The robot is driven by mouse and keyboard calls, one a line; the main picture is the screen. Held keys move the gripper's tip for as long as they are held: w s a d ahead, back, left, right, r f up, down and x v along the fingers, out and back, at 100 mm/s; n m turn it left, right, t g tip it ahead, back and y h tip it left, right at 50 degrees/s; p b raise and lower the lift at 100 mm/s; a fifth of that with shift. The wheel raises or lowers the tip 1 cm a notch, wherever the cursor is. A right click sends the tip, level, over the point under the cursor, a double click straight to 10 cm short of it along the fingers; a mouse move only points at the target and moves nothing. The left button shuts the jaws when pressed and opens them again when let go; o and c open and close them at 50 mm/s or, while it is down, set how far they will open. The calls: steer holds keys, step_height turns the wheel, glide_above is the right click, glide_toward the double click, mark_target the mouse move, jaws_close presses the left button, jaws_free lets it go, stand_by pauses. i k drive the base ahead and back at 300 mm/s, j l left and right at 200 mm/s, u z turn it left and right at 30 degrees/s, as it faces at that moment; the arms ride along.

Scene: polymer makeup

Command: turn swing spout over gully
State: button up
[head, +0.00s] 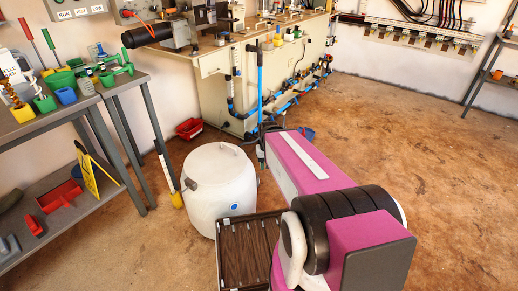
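A blue upright pipe (260,88) stands in front of the cream bench unit (210,95), with more blue pipework (285,100) low along its side. I cannot tell which part is the swing spout. I cannot make out a gully; the floor at the foot of the pipe is partly hidden by my arm. My magenta arm (325,165) reaches away from me toward the blue pipework. My gripper cannot be made out beyond the arm, so its state and any contact do not show.
A white lidded drum (218,185) stands just left of my arm. A red bin (189,129) lies on the floor behind it. A grey shelf table (75,105) with green and yellow containers is at left. Brown floor (430,160) at right is clear.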

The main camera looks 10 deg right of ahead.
mark_target(247, 134)
steer(key=l+u, duration=0.2)
steer(key=u, duration=0.2)
steer(key=i+l+u, duration=0.1)
steer(key=u, duration=0.25)
steer(key=l+u, duration=0.35)
steer(key=l, duration=0.7)
steer(key=k+l+u, duration=0.1)
steer(key=l+u, duration=0.2)
steer(key=l, duration=1.4)
steer(key=k+l, duration=0.15)
steer(key=l, duration=1.25)
steer(key=i, duration=0.6)
steer(key=u, duration=0.05)
